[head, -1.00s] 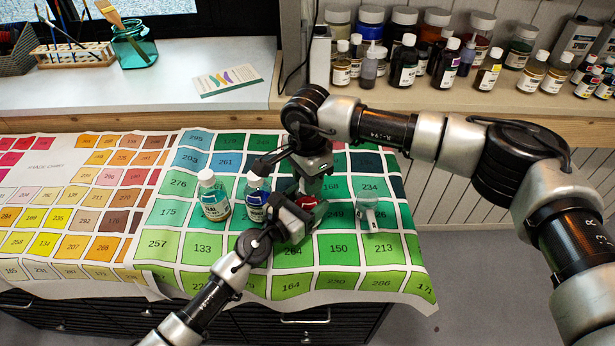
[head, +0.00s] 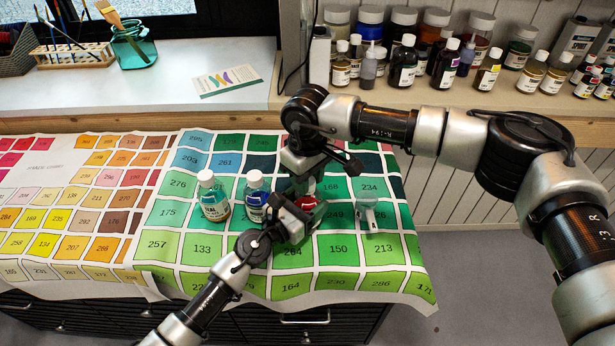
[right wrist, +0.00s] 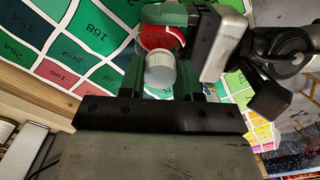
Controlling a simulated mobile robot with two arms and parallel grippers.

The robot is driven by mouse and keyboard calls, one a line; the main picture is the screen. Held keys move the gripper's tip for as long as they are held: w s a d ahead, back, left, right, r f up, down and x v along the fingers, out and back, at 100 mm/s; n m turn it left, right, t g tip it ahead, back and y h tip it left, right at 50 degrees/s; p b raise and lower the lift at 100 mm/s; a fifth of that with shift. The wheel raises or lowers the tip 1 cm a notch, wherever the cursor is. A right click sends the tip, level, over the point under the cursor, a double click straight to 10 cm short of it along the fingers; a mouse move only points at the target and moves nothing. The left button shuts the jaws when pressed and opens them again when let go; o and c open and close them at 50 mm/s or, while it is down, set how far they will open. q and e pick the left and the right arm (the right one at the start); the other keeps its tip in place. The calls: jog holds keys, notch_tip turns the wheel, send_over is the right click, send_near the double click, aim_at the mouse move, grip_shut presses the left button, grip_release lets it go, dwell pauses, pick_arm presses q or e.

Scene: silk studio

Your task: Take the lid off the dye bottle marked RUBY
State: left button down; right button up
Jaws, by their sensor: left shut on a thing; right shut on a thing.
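A small bottle of red dye (head: 309,187) stands at the right end of a row of bottles on the colour chart; its label is hidden. My left gripper (head: 305,213) is shut around its body from the front. My right gripper (head: 304,177) points down from above, shut on the white lid (right wrist: 161,70). In the right wrist view the lid sits between the green fingers, in line with the red bottle (right wrist: 158,38). I cannot tell whether the lid is loose.
A blue bottle (head: 256,198) stands close left of my grippers, with a teal bottle (head: 213,200) further left. A small clear object (head: 367,215) stands to the right. Several jars line the back shelf (head: 440,97). The chart's front right is clear.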

jog(key=shift+r, duration=0.2)
dwell(0.6)
jog(key=shift+r, duration=0.95)
jog(key=shift+r, duration=2)
pick_arm(q)
jog(key=shift+c, duration=0.6)
grip_release()
